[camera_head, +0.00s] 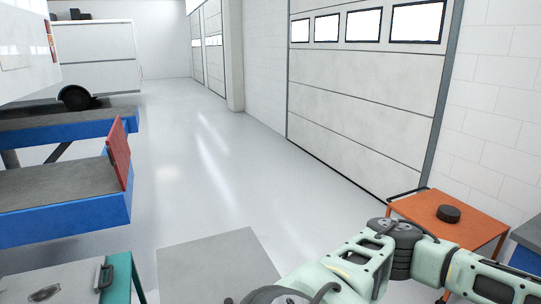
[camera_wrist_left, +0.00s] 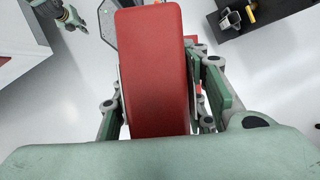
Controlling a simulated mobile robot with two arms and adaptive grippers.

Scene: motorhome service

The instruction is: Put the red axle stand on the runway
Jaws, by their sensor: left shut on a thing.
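In the left wrist view a large red block-like body (camera_wrist_left: 152,70), which I take to be the red axle stand, sits between the fingers of my left gripper (camera_wrist_left: 160,108). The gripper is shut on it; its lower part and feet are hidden. In the head view the runway (camera_head: 60,188) is a grey-topped blue beam at the left, with a red upright flap (camera_head: 119,153) at its end. A second such runway (camera_head: 60,126) lies behind it. My left gripper is outside the head view. A small green gripper-like part (camera_wrist_left: 68,16), perhaps my right gripper, shows at the wrist view's top left.
An orange table (camera_head: 432,208) with a dark round puck (camera_head: 448,213) stands at the right, beyond my arm. A grey-topped cabinet (camera_head: 60,286) is at the lower left, and a grey floor plate (camera_head: 215,270) at the bottom middle. The floor beside the runway is clear.

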